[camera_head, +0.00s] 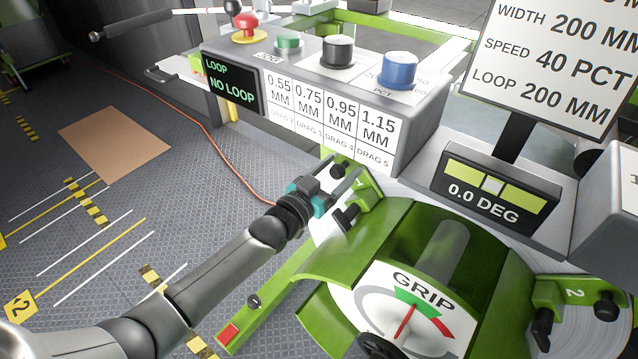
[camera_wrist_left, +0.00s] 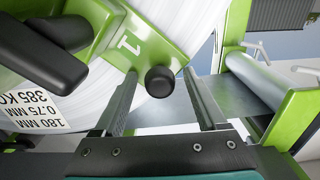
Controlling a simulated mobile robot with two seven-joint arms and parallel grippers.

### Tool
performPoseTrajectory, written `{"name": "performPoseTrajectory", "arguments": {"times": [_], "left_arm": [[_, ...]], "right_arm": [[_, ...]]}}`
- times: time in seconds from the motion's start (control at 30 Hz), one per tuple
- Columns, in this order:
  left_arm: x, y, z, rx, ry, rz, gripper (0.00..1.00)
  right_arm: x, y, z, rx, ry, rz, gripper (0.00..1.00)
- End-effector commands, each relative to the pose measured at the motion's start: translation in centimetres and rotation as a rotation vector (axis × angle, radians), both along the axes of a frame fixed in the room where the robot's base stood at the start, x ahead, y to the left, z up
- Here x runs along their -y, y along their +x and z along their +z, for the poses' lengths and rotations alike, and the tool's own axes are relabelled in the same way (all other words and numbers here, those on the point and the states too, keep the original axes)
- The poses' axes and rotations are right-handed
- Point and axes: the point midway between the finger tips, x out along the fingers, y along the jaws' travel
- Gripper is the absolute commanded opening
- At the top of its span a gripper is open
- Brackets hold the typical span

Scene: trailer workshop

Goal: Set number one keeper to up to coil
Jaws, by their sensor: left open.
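The number one keeper (camera_head: 371,195) is a green bracket marked 1 at the upper left of the green coil holder, with black knobs. In the left wrist view the green bracket (camera_wrist_left: 150,42) has a round black knob (camera_wrist_left: 160,81) and a black arm (camera_wrist_left: 42,50) at its left. The pale coil (camera_wrist_left: 178,18) lies behind it. My left gripper (camera_head: 345,187) is open at the keeper. In the left wrist view its fingers stand on either side of the round knob, with gaps showing. My right gripper is not in view.
The grey control box (camera_head: 425,105) with buttons stands just behind the keeper. Its screen (camera_head: 229,82) reads NO LOOP. The GRIP gauge (camera_head: 405,310) is in front. The number two keeper (camera_head: 575,303) is at the right. Open floor lies left.

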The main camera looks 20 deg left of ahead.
Motion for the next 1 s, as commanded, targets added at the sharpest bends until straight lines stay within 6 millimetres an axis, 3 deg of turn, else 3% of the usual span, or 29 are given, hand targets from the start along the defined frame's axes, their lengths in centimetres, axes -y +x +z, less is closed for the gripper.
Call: {"name": "performPoseTrajectory", "arguments": {"times": [0.7, 1.0], "left_arm": [[-4.1, -11.0, -0.1, -0.005, 0.004, 0.002, 0.73], [-5.2, -13.8, -0.1, -0.002, 0.003, 0.002, 0.73]], "right_arm": [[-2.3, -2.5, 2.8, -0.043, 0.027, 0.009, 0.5], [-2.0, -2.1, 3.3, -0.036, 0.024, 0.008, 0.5]]}}
